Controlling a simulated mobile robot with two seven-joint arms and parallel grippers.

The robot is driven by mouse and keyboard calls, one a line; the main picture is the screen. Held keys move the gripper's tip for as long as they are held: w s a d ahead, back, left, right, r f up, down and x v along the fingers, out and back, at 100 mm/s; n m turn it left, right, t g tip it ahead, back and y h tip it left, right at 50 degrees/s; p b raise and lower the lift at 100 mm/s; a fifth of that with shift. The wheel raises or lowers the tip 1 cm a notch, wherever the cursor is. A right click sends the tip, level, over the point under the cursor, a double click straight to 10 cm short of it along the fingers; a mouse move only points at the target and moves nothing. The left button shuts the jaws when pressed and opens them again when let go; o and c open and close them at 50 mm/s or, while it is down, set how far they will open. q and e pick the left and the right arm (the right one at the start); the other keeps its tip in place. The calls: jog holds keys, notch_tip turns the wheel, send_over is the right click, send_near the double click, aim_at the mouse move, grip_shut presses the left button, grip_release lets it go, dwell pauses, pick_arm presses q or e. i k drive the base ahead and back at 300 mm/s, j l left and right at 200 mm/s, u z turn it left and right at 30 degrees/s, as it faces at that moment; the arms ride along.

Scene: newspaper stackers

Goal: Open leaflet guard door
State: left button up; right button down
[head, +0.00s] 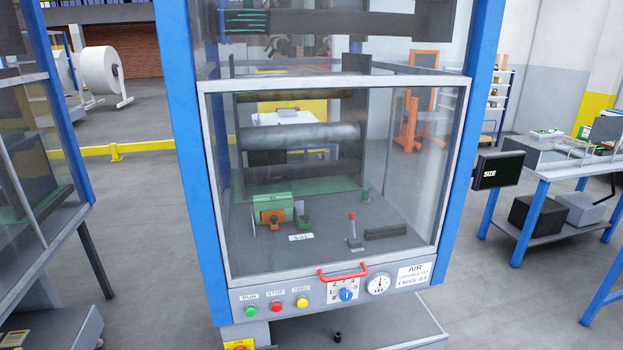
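The guard door (318,240) is a clear panel in a light grey frame between two blue posts, straight ahead in the head view. It looks shut over the machine's bay. A red handle (343,272) sits at the middle of its bottom edge. Behind the panel I see dark rollers (300,136), a green and orange unit (273,210) and a small red-tipped lever (352,228). Neither of my grippers is in view.
Below the door is a control panel with a green button (250,310), a blue knob (346,294) and a gauge (378,284). A SIZE display (498,170) sticks out at the right post. A blue-legged bench (545,170) stands at right.

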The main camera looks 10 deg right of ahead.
aim_at(263, 84)
jog(key=z, duration=1.1)
jog(key=i+z, duration=0.2)
jog(key=z, duration=0.3)
jog(key=i+j, duration=0.2)
